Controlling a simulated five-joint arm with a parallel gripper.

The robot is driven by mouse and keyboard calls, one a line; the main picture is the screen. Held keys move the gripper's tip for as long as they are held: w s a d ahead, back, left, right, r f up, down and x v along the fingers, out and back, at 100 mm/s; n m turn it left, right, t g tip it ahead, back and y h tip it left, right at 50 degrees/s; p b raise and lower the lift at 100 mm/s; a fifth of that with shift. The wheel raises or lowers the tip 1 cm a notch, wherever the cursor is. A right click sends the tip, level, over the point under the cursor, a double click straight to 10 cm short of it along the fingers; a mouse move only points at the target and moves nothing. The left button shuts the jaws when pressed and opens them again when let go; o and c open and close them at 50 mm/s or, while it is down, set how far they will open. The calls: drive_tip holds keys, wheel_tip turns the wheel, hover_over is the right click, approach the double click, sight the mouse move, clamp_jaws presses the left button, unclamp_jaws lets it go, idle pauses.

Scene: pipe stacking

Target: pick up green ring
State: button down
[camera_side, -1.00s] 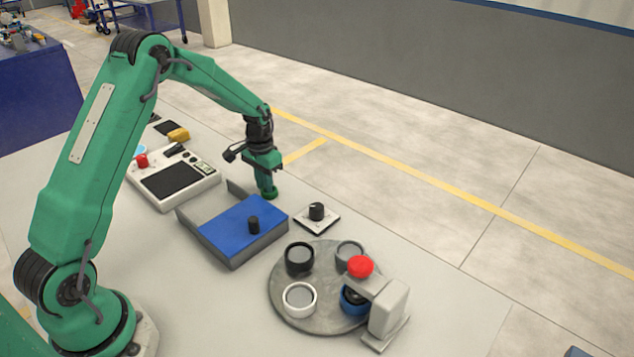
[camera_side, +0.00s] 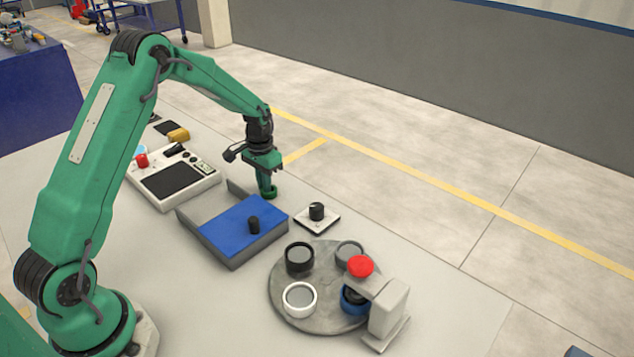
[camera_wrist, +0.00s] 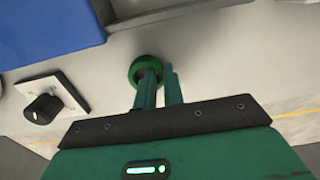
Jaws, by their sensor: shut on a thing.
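The green ring (camera_side: 270,193) is at the tip of my gripper (camera_side: 267,186), by the back edge of the table in the side view. In the wrist view the green ring (camera_wrist: 148,66) sits at the end of the fingers. My gripper (camera_wrist: 158,76) is shut on it, with one fingertip over the ring's opening and the other beside its rim. The gripper points down. I cannot tell whether the ring touches the table.
A blue-lidded grey box (camera_side: 243,227) stands just in front of the gripper. A black knob on a white plate (camera_side: 317,214) lies to the right. A control panel (camera_side: 172,180) is left.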

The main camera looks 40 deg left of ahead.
wheel_tip(320, 180, up, 4)
drive_tip(key=shift+w+r, duration=0.1)
drive_tip(key=s+d+r, duration=0.3)
drive_tip(key=d+r, duration=0.3)
drive_tip(key=d, duration=0.5)
drive_tip(key=shift+d+r, duration=0.15)
drive_tip(key=shift+r, duration=0.2)
